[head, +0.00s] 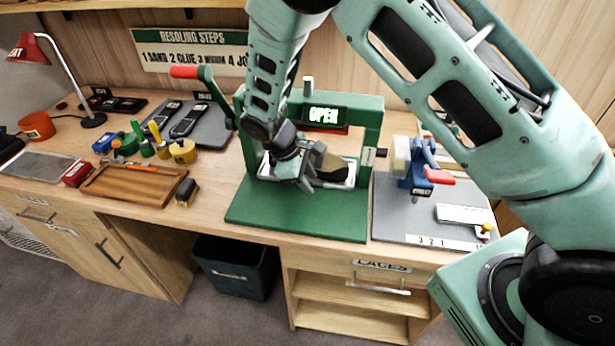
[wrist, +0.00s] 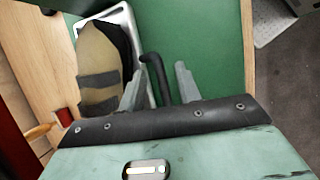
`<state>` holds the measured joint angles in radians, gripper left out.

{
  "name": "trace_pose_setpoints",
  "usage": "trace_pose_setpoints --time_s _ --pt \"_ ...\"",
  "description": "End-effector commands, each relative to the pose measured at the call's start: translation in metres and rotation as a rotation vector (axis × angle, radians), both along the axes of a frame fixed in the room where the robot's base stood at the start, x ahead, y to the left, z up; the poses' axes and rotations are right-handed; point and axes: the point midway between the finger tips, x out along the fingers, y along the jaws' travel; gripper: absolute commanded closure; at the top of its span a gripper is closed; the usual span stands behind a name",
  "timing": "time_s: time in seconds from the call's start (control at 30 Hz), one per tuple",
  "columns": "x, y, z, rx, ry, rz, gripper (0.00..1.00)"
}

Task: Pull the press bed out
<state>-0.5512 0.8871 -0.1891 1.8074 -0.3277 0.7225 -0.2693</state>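The green press (head: 372,125) stands on the bench with its sign reading "OPEN" and its red-handled lever (head: 185,72) raised at the left. The press bed (head: 265,171) is a pale metal tray under the frame with a tan and black shoe sole (head: 332,168) on it. In the wrist view, the bed's rim (wrist: 126,14) shows beside the sole (wrist: 97,62). A black hooked handle (wrist: 158,72) stands between my gripper's (wrist: 160,85) two fingers, with gaps visible on both sides. In the head view, my gripper (head: 305,182) is at the bed's front and partly hides it.
Left on the bench are a wooden tray (head: 130,198), glue pots (head: 183,150) and a red lamp (head: 30,48). A blue clamp tool (head: 422,172) stands on a grey mat to the right. The green base plate (head: 290,222) in front of the bed is clear.

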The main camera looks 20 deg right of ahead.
Motion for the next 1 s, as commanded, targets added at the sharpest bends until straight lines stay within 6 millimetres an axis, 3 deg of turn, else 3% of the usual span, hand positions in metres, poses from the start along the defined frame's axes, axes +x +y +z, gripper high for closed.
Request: trace_pose_setpoints --time_s 0.07,0.17,0.37,0.47,0.8,1.0 --pt "0.0 0.0 0.0 0.0 0.0 0.0 0.72" --pt "0.0 0.0 0.0 0.0 0.0 0.0 1.0" --pt "-0.002 0.002 0.0 0.0 0.0 0.001 1.0" --pt "-0.012 0.01 0.0 0.001 0.001 0.003 1.0" --pt "-0.093 0.062 0.001 0.002 0.002 0.008 1.0" --pt "-0.121 0.08 0.001 0.003 -0.001 0.003 1.0"
